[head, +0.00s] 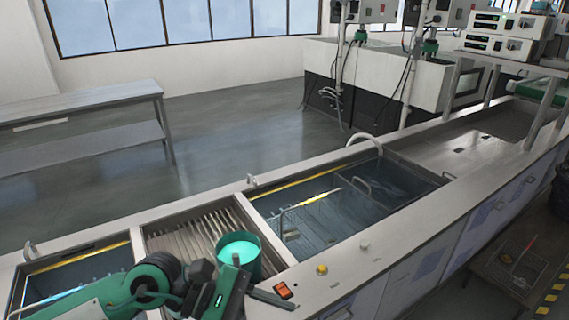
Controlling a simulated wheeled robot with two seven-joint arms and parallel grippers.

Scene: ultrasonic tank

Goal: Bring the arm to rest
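My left arm comes in from the lower left, green and dark grey. Its gripper (268,297) hangs over the near edge of the tank bench, in front of a teal-filled green beaker (254,266). One dark finger-like bar points right over the bench top. I cannot make out the second finger clearly, so the opening between them cannot be told. Nothing is clearly seen in its grip. The beaker appears upright at the ribbed drain section (185,230), its lower part partly hidden by the gripper. My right gripper is not in view.
A wire basket (300,232) sits in the large tank (262,205) to the right. A smaller tank (75,262) lies left. A red switch (283,290) and a yellow knob (322,269) are on the front rim. A grey table (80,103) stands behind, across open floor.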

